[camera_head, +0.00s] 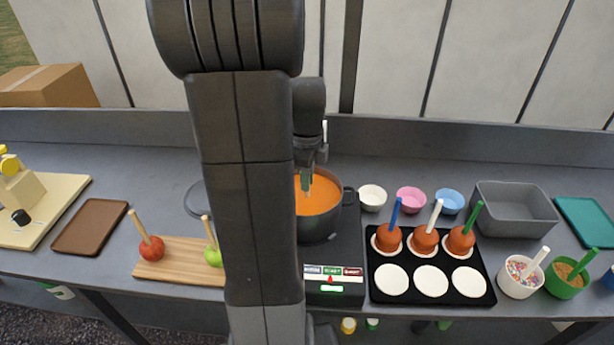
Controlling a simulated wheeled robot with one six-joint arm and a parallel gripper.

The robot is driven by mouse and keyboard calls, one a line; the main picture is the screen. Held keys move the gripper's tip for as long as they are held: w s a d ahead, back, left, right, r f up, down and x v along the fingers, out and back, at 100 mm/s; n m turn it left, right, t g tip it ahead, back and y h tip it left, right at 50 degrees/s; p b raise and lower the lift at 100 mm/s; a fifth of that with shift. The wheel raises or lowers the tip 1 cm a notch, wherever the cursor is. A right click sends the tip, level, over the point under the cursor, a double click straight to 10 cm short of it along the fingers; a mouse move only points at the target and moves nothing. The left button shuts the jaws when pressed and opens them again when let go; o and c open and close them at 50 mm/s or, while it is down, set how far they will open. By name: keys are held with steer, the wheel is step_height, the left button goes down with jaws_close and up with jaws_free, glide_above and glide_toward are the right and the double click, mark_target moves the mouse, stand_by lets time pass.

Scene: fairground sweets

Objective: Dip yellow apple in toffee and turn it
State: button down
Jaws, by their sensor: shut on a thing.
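My gripper (307,178) points down over the pot of orange toffee (318,196), low over its left part. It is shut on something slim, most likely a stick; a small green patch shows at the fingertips. No yellow apple shows; whether it is in the toffee or behind my arm, I cannot tell. The dark pot (318,228) stands on a heater (333,287) with a lit label panel, and my arm covers its left side.
A wooden board (180,262) holds a red apple (151,249) and a partly hidden green apple (213,257). Right of the pot, a black tray (462,299) holds three coated apples on white discs; its front discs are empty. Small bowls (411,199) and a grey bin (515,208) stand behind.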

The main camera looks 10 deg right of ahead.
steer(key=n, duration=0.5)
steer(key=n+p, duration=0.1)
steer(key=n, duration=0.3)
steer(key=shift+n, duration=0.3)
steer(key=shift+r+p, duration=2.35)
steer(key=shift+r, duration=0.65)
steer(key=shift+r+p, duration=0.3)
steer(key=shift+r, duration=1)
steer(key=shift+r, duration=3)
